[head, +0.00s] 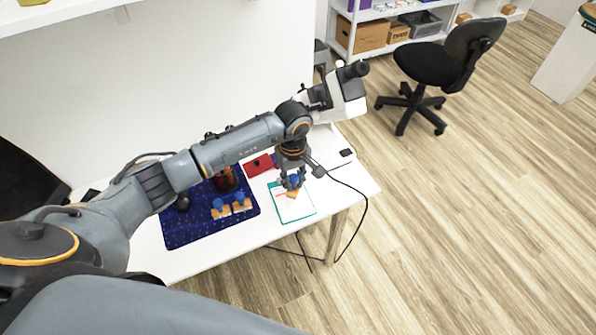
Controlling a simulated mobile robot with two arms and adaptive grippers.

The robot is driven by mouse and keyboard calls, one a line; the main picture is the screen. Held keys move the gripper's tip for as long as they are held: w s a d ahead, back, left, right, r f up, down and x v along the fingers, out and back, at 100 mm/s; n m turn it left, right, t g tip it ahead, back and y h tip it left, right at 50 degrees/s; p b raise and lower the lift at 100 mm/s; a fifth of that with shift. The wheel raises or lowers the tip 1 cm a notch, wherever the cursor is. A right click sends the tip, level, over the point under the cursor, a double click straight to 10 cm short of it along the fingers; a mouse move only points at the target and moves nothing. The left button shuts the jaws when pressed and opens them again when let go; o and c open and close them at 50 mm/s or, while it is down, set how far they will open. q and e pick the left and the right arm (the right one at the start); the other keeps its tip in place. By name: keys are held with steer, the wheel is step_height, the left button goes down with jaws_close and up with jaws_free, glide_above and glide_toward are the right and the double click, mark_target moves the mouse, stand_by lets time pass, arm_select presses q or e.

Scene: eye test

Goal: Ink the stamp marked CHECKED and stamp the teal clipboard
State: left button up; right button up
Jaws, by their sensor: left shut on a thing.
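The teal clipboard (296,211) lies on the white table with a white sheet on it. My left gripper (292,183) points down over the clipboard's upper part, shut on a stamp (292,194) with a blue knob and a wooden base. The stamp is at or just above the sheet; I cannot tell whether it touches. Its marking cannot be read. Two more stamps with blue knobs and wooden bases, a left one (220,209) and a right one (241,204), stand on the dark blue mat (191,235). A red flat case (259,165), perhaps the ink pad, lies behind them. My right gripper is not in view.
A white microscope-like device (345,95) stands at the table's back right. A dark red object (225,180) and a black rounded one (182,203) are on the mat, partly near my arm. A cable hangs off the table's right side. An office chair (440,65) stands beyond.

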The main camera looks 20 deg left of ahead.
arm_select(q)
steer(key=shift+f+b, duration=1.55)
steer(key=shift+f, duration=1.5)
steer(key=shift+f+b, duration=0.6)
steer(key=shift+s+f, duration=0.1)
stand_by(0.4)
step_height(320, 180, up, 2)
steer(key=shift+r+p, duration=0.1)
steer(key=shift+p, duration=0.3)
steer(key=shift+r+p, duration=1.3)
steer(key=shift+r, duration=1.2)
